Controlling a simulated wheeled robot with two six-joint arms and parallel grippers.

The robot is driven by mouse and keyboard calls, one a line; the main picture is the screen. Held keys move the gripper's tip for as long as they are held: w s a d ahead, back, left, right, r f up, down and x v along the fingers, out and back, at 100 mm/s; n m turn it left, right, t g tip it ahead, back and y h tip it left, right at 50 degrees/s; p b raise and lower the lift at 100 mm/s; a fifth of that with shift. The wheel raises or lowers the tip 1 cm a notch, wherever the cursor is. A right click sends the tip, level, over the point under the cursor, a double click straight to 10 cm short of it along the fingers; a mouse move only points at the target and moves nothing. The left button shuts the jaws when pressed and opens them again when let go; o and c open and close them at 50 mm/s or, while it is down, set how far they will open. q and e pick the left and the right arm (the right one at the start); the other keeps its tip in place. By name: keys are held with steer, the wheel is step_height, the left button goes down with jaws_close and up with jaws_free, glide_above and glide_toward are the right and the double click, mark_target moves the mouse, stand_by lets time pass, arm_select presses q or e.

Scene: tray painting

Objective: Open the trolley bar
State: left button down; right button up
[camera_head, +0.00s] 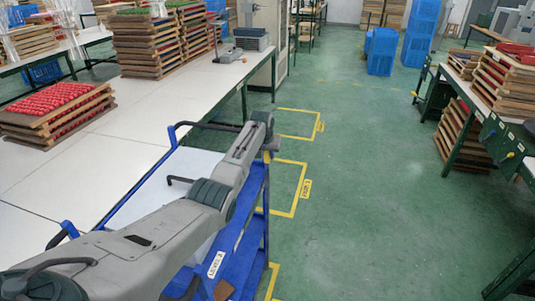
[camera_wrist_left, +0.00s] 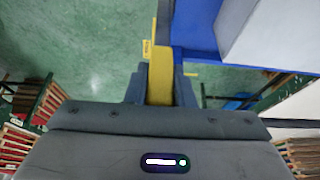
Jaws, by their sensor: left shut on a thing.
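The blue trolley (camera_head: 252,225) stands beside the long white table, with a pale top and a labelled side. My left arm reaches across it from the lower left, and my left gripper (camera_head: 269,147) is at its far right corner. In the left wrist view, the two dark fingers of my left gripper (camera_wrist_left: 160,90) are shut on the yellow trolley bar (camera_wrist_left: 160,72), one on each side. The blue trolley frame (camera_wrist_left: 196,28) is just right of the bar. In the head view the bar is mostly hidden by my gripper. My right gripper is not in view.
The white table (camera_head: 110,150) runs along the left with stacked wooden trays (camera_head: 58,112). Green floor right of the trolley is open, with yellow marked outlines (camera_head: 295,195). A green-framed workbench (camera_head: 468,120) with trays stands at the right. Blue crates (camera_head: 382,52) stand at the back.

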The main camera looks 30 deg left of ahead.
arm_select(q)
steer(key=c, duration=1.3)
jaws_free()
steer(key=shift+c, duration=0.2)
steer(key=shift+o, duration=0.5)
steer(key=b+v, duration=0.2)
steer(key=v, duration=0.9)
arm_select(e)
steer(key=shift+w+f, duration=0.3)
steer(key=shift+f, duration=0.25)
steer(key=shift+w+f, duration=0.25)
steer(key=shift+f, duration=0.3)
